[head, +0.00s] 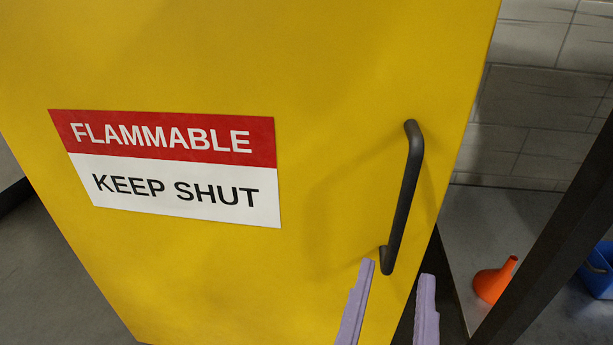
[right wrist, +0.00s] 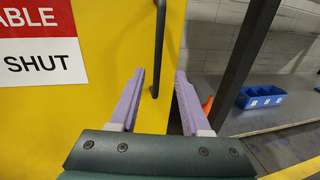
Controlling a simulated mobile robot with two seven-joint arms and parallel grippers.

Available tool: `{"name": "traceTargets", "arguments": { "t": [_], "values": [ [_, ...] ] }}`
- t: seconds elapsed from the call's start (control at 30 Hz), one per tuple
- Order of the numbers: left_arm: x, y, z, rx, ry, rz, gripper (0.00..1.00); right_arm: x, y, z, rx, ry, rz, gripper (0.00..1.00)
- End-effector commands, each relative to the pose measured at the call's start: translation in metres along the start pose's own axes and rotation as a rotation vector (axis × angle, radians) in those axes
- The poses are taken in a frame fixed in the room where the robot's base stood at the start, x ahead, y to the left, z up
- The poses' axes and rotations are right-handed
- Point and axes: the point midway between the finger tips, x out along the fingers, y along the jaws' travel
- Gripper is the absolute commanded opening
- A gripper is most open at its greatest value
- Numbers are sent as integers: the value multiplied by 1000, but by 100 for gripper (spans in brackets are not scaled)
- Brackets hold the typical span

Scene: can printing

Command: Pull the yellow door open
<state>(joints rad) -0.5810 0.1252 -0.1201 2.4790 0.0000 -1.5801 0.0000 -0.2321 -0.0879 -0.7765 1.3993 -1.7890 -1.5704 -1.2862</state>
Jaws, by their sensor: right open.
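The yellow door (head: 330,60) fills most of the head view and looks closed. It bears a red and white sign reading "FLAMMABLE KEEP SHUT" (head: 180,165). A dark bar handle (head: 403,195) runs up and down near its right edge. My right gripper (head: 397,268) is open, its two purple fingers just below the lower end of the handle, one on each side. In the right wrist view the handle (right wrist: 158,50) rises beyond the gap between the fingers (right wrist: 160,75). I cannot tell whether either finger touches it. My left gripper is not in view.
Right of the door are a grey shelf (head: 490,215) with an orange funnel (head: 494,280), a dark upright post (head: 555,235) and a blue bin (head: 598,270). The bin also shows in the right wrist view (right wrist: 262,97). Grey floor shows at lower left.

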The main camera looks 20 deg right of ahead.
Motion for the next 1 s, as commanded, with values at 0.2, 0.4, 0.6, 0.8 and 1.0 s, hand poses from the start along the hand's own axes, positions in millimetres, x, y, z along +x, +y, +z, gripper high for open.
{"name": "traceTargets", "arguments": {
  "t": [0.2,0.4,0.6,0.8,1.0],
  "values": [
    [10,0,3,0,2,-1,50,15,3,-5,-16,-20,10,47],
    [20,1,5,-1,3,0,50,54,3,-5,-13,-20,11,47],
    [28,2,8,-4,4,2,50,86,4,-4,-15,-18,10,47],
    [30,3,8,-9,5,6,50,98,4,-3,-15,-15,10,47],
    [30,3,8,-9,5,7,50,98,4,-2,-15,-14,10,47]
  ]
}}
